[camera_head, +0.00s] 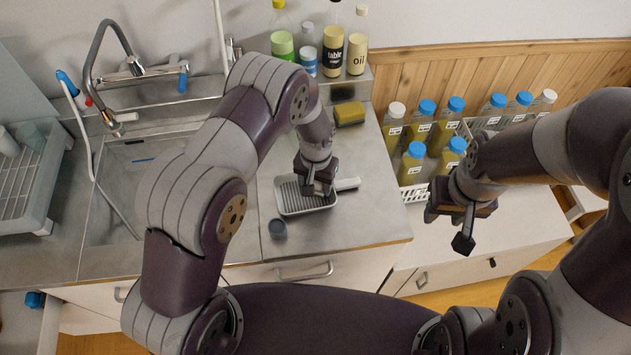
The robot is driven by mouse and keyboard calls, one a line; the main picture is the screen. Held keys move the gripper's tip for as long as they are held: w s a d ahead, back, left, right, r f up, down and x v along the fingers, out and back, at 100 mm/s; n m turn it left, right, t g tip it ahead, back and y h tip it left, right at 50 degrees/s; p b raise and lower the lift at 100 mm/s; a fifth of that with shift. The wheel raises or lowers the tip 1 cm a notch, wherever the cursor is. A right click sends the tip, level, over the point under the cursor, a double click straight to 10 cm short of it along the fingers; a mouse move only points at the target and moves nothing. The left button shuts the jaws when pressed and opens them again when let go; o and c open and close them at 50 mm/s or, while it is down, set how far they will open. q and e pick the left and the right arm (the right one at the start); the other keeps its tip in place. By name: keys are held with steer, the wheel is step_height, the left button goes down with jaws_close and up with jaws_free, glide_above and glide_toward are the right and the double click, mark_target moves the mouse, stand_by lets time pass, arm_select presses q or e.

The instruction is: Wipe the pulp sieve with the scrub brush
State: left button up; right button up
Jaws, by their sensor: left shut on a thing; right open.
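The pulp sieve (290,201), a pale rectangular tray with a ridged grey inside, lies on the steel counter. My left gripper (318,190) points down over the right part of the sieve. It is shut on what seems to be the scrub brush, which is mostly hidden by the jaws. A pale handle (348,184) sticks out to the right of the jaws; I cannot tell whether it belongs to the sieve or the brush. My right gripper (463,226) is open and appears empty, in front of the jar crate at the right.
A small dark cup (278,229) stands near the sieve's front. A yellow sponge (349,113) lies behind. The tap (110,75) and sink (125,185) are left. A white crate (416,191) and several blue- or white-capped jars (411,163) stand right. The counter right of the handle is clear.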

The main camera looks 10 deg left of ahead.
mark_target(292, 195)
arm_select(q)
steer(key=shift+f, duration=0.15)
steer(key=shift+s+a, duration=0.15)
steer(key=shift+a, duration=0.35)
steer(key=shift+s+a+p, duration=0.2)
steer(key=shift+a, duration=0.5)
steer(key=shift+s+a+p, duration=0.25)
steer(key=shift+a, duration=0.5)
steer(key=shift+s+a+p, duration=0.2)
steer(key=shift+a, duration=0.5)
steer(key=shift+s+a, duration=0.1)
steer(key=shift+a, duration=0.3)
steer(key=shift+s+a+p, duration=0.2)
steer(key=shift+s+a, duration=0.1)
steer(key=shift+a, duration=0.7)
steer(key=shift+s+a+p, duration=0.15)
steer(key=shift+s+a, duration=0.15)
steer(key=shift+a, duration=0.65)
steer(key=shift+s+a+p, duration=0.2)
steer(key=shift+s+a, duration=0.1)
steer(key=shift+a, duration=0.7)
steer(key=shift+w, duration=0.1)
